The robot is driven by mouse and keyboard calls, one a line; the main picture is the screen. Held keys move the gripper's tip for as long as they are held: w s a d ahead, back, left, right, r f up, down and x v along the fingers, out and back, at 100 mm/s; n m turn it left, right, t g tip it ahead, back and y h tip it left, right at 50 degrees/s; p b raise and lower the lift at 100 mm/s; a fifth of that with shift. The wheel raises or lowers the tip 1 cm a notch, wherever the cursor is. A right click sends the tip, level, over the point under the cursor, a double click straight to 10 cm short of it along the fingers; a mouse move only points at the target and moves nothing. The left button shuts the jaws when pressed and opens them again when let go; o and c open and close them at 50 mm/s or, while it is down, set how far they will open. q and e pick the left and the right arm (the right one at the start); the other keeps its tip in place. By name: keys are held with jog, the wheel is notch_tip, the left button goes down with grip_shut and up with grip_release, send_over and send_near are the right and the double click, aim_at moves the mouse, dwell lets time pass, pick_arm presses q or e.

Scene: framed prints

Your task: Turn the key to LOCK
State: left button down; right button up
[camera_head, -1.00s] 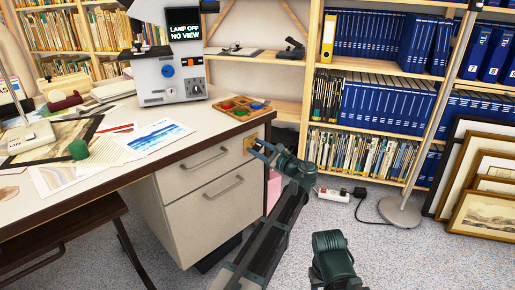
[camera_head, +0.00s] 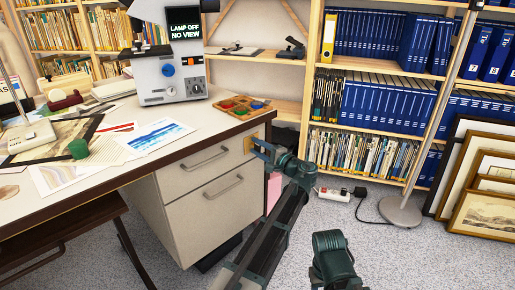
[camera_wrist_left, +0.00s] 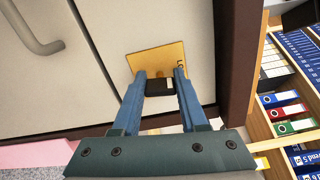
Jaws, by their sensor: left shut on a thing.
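A yellow lock plate (camera_wrist_left: 150,57) is fixed on the pale front of the desk's drawer unit, near its right edge; it also shows in the head view (camera_head: 248,145). Part of its lettering, starting with "L", shows at its right side; the rest is hidden or unreadable. My left gripper (camera_wrist_left: 163,76) is in front of the plate, its blue fingers shut on the dark key (camera_wrist_left: 160,88). The key sits at the plate between the fingertips; its shaft is hidden. In the head view the left gripper (camera_head: 262,149) reaches the cabinet's upper right corner.
Two drawer handles (camera_head: 210,158) (camera_head: 224,186) stick out left of the lock. The desk edge overhangs above. A paint tray (camera_head: 241,107) lies on the desk corner. A power strip (camera_head: 333,194), a lamp base (camera_head: 400,211) and framed prints (camera_head: 484,205) stand to the right.

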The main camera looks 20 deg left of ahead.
pick_arm(q)
jog(key=shift+n, duration=1)
jog(key=shift+c, duration=2.2)
grip_release()
jog(key=shift+s, duration=0.1)
